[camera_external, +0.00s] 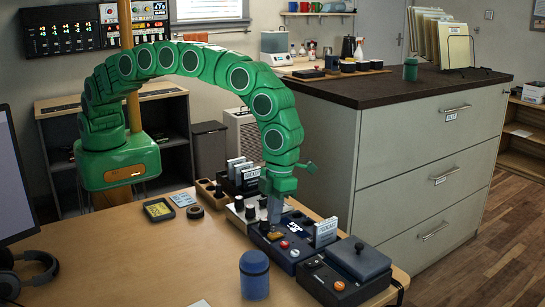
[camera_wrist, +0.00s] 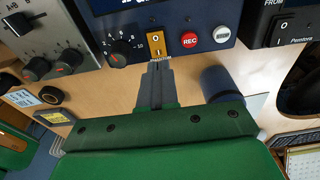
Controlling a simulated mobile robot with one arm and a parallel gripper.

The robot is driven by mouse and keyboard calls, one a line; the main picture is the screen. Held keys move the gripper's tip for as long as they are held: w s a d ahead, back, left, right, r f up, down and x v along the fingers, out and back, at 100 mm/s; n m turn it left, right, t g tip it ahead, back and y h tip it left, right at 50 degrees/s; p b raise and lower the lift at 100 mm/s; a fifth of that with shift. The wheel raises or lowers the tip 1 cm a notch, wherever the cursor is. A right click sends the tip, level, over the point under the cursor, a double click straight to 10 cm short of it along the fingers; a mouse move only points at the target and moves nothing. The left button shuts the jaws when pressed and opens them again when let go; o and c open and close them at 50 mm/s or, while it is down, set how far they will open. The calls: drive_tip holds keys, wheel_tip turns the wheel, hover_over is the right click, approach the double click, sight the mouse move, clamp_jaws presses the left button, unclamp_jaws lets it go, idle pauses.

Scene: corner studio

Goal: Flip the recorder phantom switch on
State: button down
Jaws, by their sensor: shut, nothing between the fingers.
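The recorder (camera_wrist: 205,14) is a dark blue box with a dial, a red REC button and a white button; it also shows on the desk in the external view (camera_external: 284,257). Its small switch (camera_wrist: 157,44) sits on an orange plate between the dial and the red button, with O and I marks and a small label below. My gripper (camera_wrist: 158,66) is shut and empty, its tips at the lower edge of that plate. I cannot tell whether they touch it.
A blue cylinder (camera_external: 254,275) stands in front of the recorder.

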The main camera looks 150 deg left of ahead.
sight(272, 235)
drive_tip(key=shift+d+f, duration=0.15)
drive_tip(key=shift+f, duration=0.8)
drive_tip(key=shift+d+f, duration=0.1)
drive_tip(key=shift+f, duration=0.8)
drive_tip(key=shift+f, duration=0.1)
